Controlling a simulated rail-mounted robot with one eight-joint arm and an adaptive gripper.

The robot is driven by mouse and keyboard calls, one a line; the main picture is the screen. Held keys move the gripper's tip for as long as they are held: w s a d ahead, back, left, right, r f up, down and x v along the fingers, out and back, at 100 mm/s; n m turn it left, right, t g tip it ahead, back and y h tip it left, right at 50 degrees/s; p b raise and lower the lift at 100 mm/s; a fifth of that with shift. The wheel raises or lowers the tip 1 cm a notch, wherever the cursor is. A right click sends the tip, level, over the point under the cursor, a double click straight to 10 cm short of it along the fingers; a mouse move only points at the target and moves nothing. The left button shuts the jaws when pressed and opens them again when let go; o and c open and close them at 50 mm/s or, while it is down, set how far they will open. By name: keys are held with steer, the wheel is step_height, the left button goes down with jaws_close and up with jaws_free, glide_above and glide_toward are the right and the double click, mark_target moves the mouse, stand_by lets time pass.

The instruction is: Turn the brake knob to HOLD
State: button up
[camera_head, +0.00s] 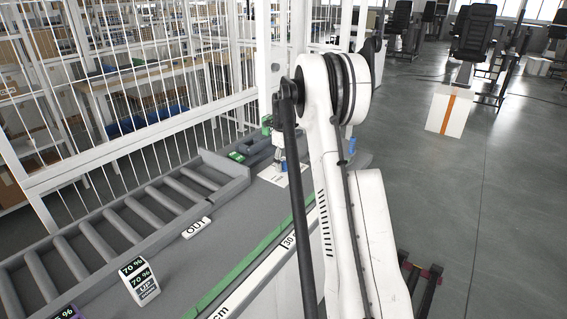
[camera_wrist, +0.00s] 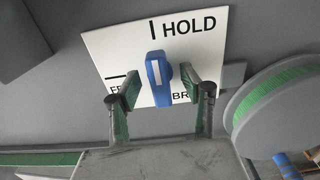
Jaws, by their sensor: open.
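The blue brake knob (camera_wrist: 157,66) stands on a white plate (camera_wrist: 207,48) in the wrist view. The plate reads HOLD beside an upright tick at the top. A level tick and partly hidden lettering beginning with F are at the left. The knob's white stripe points up toward the HOLD tick. My gripper (camera_wrist: 160,80) is open, with one finger on each side of the knob. I cannot tell whether either finger touches it. In the head view the white plate (camera_head: 268,177) is small, and my gripper (camera_head: 280,160) is over it, partly hidden by my arm.
A grey round part with a green rim (camera_wrist: 278,100) is close to the right of my gripper. In the head view, a roller conveyor (camera_head: 135,215), an OUT label (camera_head: 196,228) and a 70 % display block (camera_head: 139,281) lie left. A white wire fence (camera_head: 130,100) stands behind.

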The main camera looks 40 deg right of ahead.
mark_target(283, 161)
steer(key=shift+r, duration=0.15)
steer(key=shift+r+p, duration=1.95)
steer(key=shift+r, duration=2.45)
steer(key=s+a+r+n+t, duration=0.1)
steer(key=s+a+r+n, duration=0.35)
steer(key=a, duration=0.45)
steer(key=s+a+r+n+t+h, duration=0.1)
steer(key=s+a+r+n, duration=0.2)
steer(key=a+r+n, duration=0.4)
steer(key=s+a+r+n+t, duration=0.1)
steer(key=s+a+r+n, duration=0.3)
steer(key=a, duration=0.6)
steer(key=s+a+f+n+t, duration=0.2)
steer(key=s+a+n, duration=0.6)
steer(key=s, duration=0.3)
steer(key=s+a+f+n+t+y, duration=0.1)
steer(key=s+a+f+n+t, duration=0.1)
steer(key=s+a+n, duration=0.6)
steer(key=s+f+n, duration=0.1)
steer(key=s+n, duration=0.1)
steer(key=s, duration=0.1)
steer(key=shift+a+f, duration=0.2)
steer(key=shift+a, duration=0.2)
